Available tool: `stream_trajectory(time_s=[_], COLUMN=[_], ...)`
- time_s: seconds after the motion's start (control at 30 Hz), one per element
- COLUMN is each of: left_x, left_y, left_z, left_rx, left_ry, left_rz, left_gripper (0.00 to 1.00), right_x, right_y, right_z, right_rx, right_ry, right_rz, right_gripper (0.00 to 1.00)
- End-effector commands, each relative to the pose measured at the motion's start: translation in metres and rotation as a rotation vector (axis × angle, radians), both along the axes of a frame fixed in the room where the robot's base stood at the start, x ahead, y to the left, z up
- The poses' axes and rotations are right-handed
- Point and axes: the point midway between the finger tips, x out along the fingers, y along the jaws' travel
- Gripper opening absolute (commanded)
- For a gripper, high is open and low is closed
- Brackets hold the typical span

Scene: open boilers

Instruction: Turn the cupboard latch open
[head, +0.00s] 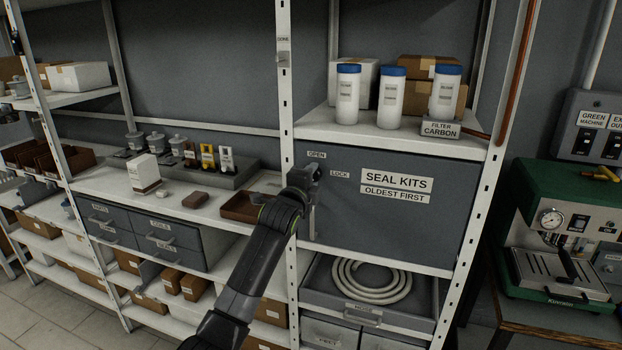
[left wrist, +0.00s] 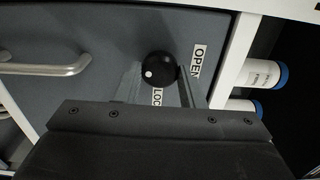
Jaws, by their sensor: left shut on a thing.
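The cupboard door (head: 400,222) is grey, closed, and labelled SEAL KITS. Its latch is a round black knob (left wrist: 158,62) with a white dot, seen in the left wrist view. The dot sits on the knob's left side there, on the side away from the OPEN label (left wrist: 197,62). A LOCK label (left wrist: 157,97) is partly hidden below the knob. My left gripper (head: 308,176) is at the door's upper left corner, shut on the knob, one finger on either side. In the head view the gripper hides most of the knob. My right gripper is not in view.
A door handle (left wrist: 48,69) is beside the latch. White bottles with blue lids (head: 391,97) stand on the shelf above. A drawer with a coiled hose (head: 370,283) is below. A green coffee machine (head: 560,225) stands at right.

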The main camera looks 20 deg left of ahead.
Motion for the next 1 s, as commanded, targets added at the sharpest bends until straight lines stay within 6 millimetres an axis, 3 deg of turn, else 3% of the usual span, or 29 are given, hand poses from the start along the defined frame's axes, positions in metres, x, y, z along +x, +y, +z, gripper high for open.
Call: stream_trajectory(time_s=[0.13, 0.17, 0.3, 0.7, 1.0], left_x=[0.000, 0.000, 0.000, -0.004, -0.037], left_y=[0.000, 0.000, 0.000, 0.000, 0.002], left_z=[-0.001, -0.001, -0.001, -0.001, -0.003], left_rx=[0.002, 0.002, 0.001, 0.000, 0.001], left_ry=[0.002, 0.002, 0.002, 0.001, -0.001], left_rz=[0.001, 0.001, 0.001, 0.001, 0.001], left_gripper=[0.13, 0.38, 0.56, 0.57, 0.57], right_x=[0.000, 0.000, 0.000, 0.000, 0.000], right_y=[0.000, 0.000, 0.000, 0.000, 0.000], right_z=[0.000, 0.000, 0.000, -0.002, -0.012], right_rx=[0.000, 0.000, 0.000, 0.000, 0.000], right_ry=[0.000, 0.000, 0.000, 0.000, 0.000], right_rz=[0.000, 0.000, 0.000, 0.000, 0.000], right_gripper=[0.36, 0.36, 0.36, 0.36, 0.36])
